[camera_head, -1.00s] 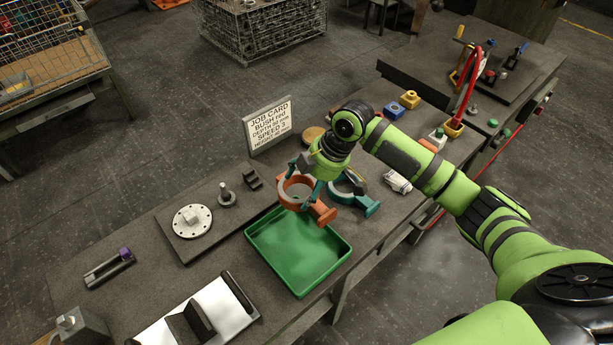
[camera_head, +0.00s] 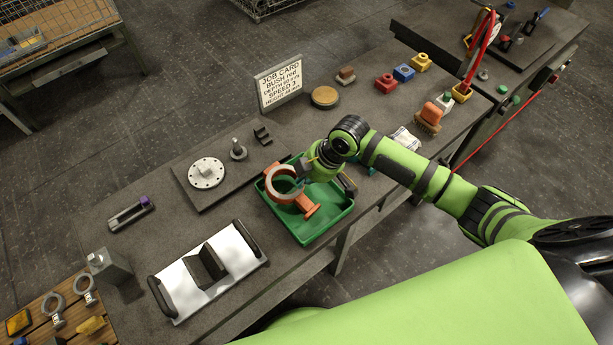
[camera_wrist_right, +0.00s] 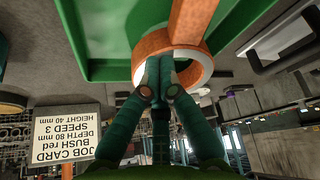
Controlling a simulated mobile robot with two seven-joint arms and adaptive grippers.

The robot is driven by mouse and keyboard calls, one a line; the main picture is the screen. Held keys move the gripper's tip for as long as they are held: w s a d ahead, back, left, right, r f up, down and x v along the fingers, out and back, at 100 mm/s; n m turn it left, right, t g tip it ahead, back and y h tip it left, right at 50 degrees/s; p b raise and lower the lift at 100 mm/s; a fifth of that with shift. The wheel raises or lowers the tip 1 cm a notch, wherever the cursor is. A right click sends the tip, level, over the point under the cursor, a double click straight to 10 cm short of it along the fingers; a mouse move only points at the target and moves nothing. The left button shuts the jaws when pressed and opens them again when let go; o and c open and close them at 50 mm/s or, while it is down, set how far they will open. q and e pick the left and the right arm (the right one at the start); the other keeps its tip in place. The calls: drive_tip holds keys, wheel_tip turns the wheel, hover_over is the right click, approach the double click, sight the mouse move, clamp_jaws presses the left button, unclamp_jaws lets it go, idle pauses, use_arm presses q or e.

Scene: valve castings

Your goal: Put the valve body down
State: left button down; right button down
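The orange valve body (camera_head: 281,186), a ring with a flanged stem, is over the green tray (camera_head: 319,236). In the right wrist view the valve body (camera_wrist_right: 204,66) has its ring at my fingertips. My right gripper (camera_head: 303,169) is shut on the ring's wall at its right side. The right wrist view shows the gripper's two fingers (camera_wrist_right: 160,78) close together on the ring. I cannot tell whether the valve body touches the tray floor. A teal part (camera_head: 365,166) is mostly hidden behind my right arm. My left gripper is not in view.
A job card sign (camera_head: 279,81) stands behind the tray. A dark plate (camera_head: 196,188) with a round flange lies to the left. A white plate with black handles (camera_head: 184,288) is at front left. Red, blue and yellow blocks stand at back right.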

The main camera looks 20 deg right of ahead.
drive_tip(key=shift+s+d+f+g, duration=0.15)
drive_tip(key=shift+s+f, duration=0.2)
drive_tip(key=shift+f, duration=0.25)
drive_tip(key=shift+s+a+f+g, duration=0.15)
drive_tip(key=shift+s+f, duration=0.2)
drive_tip(key=shift+f, duration=0.25)
drive_tip(key=c, duration=1.5)
unclamp_jaws()
drive_tip(key=shift+s+d+f, duration=0.2)
drive_tip(key=shift+f, duration=0.05)
drive_tip(key=o, duration=1.5)
drive_tip(key=shift+w+a+f, duration=0.15)
drive_tip(key=shift+w+f, duration=0.15)
drive_tip(key=shift+w, duration=0.75)
drive_tip(key=shift+s+r, duration=0.1)
drive_tip(key=shift+s, duration=0.1)
drive_tip(key=shift+s+r, duration=0.15)
drive_tip(key=shift+r, duration=0.1)
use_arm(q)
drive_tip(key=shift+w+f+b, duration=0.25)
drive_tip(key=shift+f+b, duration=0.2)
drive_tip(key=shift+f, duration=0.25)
use_arm(e)
drive_tip(key=v, duration=1.2)
